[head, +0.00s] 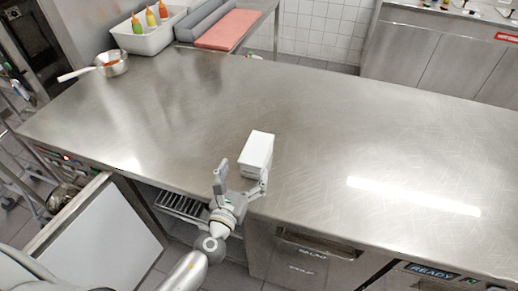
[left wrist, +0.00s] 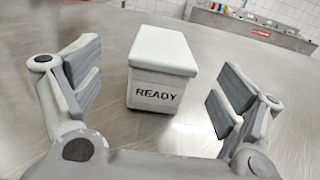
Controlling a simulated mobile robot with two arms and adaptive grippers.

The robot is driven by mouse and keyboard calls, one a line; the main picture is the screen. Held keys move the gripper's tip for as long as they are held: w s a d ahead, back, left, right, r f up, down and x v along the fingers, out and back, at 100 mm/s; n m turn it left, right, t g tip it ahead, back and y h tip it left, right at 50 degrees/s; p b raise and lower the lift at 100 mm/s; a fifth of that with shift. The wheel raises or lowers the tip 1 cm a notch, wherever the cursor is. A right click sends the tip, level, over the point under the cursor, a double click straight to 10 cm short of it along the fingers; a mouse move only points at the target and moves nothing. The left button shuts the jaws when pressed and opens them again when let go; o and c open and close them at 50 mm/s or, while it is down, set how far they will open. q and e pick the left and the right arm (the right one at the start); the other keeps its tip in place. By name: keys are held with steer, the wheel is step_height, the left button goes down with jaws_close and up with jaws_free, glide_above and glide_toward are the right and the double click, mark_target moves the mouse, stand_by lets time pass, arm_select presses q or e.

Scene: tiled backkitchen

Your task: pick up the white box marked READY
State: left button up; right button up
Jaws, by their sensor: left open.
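The white box (head: 256,153) stands upright on the steel counter, near its front edge in the head view. In the left wrist view the white box (left wrist: 162,70) shows its lid and the word READY on the side facing me. My left gripper (head: 242,180) is open, with its fingers pointing at the box from the front edge side. In the left wrist view the fingers of my left gripper (left wrist: 160,88) stand wide apart, one on each side of the box, with gaps and no visible contact. My right gripper is not in view.
The steel counter (head: 350,150) is clear around the box. A pan (head: 112,64) and a white tub (head: 150,38) with sauce bottles stand at the far left, beside a red board (head: 228,30). An open door (head: 100,235) hangs below the counter's front edge.

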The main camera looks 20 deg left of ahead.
mark_target(256, 151)
arm_select(q)
steer(key=w, duration=0.3)
steer(key=shift+r, duration=0.15)
steer(key=shift+w+d+p, duration=0.1)
steer(key=shift+w+p, duration=0.15)
steer(key=shift+p, duration=0.05)
steer(key=w, duration=0.4)
steer(key=shift+d+p, duration=0.25)
steer(key=shift+p, duration=0.15)
steer(key=shift+w, duration=0.55)
steer(key=shift+s, duration=0.1)
steer(key=c, duration=1.1)
steer(key=shift+c, duration=0.9)
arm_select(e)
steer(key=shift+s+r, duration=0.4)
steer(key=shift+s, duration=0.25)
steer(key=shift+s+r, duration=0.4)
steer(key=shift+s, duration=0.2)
